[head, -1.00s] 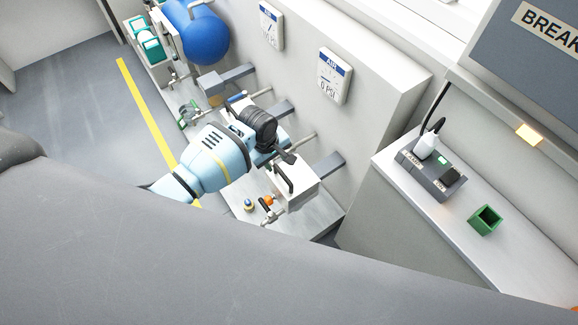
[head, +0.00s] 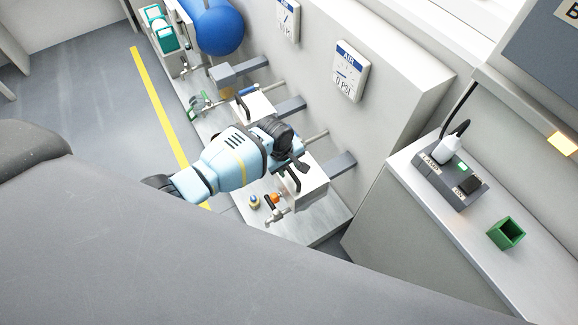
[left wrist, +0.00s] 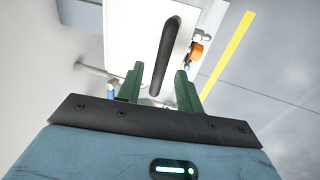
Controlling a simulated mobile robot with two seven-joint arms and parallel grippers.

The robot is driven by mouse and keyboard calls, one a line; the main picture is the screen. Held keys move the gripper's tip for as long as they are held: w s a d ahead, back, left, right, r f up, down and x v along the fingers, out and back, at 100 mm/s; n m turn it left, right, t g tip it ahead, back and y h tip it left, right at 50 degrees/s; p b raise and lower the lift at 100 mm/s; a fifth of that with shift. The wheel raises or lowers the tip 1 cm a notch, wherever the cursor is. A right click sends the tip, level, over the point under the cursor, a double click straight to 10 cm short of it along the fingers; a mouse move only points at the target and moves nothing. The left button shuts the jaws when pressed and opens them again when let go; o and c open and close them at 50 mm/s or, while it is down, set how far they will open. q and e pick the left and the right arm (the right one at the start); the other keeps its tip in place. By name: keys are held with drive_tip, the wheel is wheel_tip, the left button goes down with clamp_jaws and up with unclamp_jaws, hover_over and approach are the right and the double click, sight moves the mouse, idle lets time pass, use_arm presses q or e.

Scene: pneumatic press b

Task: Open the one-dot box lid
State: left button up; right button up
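A white box (head: 312,196) with a black bar handle (head: 292,180) stands on the metal base plate. No dot mark can be made out on it, so I cannot tell if it is the one-dot box. My left gripper (head: 301,164) is right by this handle in the head view. In the left wrist view, its two green fingers (left wrist: 159,72) are spread apart, with the black handle (left wrist: 167,45) ahead of and between them in the picture. I cannot tell how deep the handle sits between them. My right gripper is not in view.
An orange-topped fitting (head: 274,198) is close to the near box. Two gauges hang on the wall, including the AIR gauge (head: 349,71). A green cup (head: 506,233) stands on the right counter.

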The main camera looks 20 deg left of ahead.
use_arm(q)
drive_tip(key=shift+c, duration=0.2)
clamp_jaws()
drive_tip(key=shift+r, duration=0.15)
